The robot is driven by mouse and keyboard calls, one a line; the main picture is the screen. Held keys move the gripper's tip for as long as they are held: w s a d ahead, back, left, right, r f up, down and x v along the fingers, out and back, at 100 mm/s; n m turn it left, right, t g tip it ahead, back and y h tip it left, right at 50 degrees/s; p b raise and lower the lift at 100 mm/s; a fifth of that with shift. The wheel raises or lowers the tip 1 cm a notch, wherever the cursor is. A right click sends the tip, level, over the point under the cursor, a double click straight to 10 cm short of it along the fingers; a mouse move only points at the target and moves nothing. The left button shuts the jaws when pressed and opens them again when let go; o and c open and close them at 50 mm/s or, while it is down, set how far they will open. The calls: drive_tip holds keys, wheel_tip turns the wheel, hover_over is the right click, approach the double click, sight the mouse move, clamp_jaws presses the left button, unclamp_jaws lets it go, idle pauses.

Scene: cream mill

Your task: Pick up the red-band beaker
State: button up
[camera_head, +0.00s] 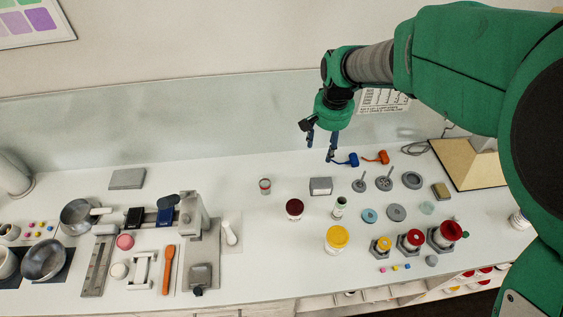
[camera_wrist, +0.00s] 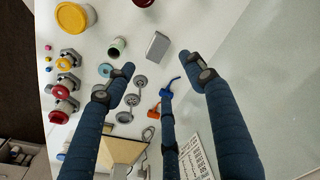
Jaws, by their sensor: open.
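The red-band beaker (camera_head: 265,186) is a small, pale, upright cup with a red band. It stands alone on the white worktop, left of the grey block, in the head view. I cannot make it out in the wrist view. My gripper (camera_head: 321,147) hangs above the back of the worktop, to the right of the beaker and higher, with its fingers pointing down. In the wrist view its dark blue fingers (camera_wrist: 157,66) are spread apart with nothing between them that they touch.
Near the beaker are a grey block (camera_head: 320,186), a dark red jar (camera_head: 294,208) and a green-marked beaker (camera_head: 339,207). A yellow-topped jar (camera_head: 337,237) stands in front. Blue (camera_head: 347,160) and orange (camera_head: 377,157) tools lie behind right. Worktop left of the beaker is clear.

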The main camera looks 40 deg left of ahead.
drive_tip(key=s+a+f+p, duration=0.1)
drive_tip(key=s+a+f, duration=0.4)
drive_tip(key=a, duration=0.4)
drive_tip(key=n+g+h+p, duration=0.1)
drive_tip(key=p, duration=0.1)
hover_over(264, 178)
drive_tip(key=s+d, duration=0.1)
wheel_tip(264, 178, down, 9)
drive_tip(key=shift+s+d, duration=0.2)
drive_tip(key=shift+d, duration=0.05)
drive_tip(key=shift+f, duration=0.1)
drive_tip(key=shift+f, duration=4.25)
drive_tip(key=shift+f+p, duration=0.45)
drive_tip(key=shift+f, duration=2.1)
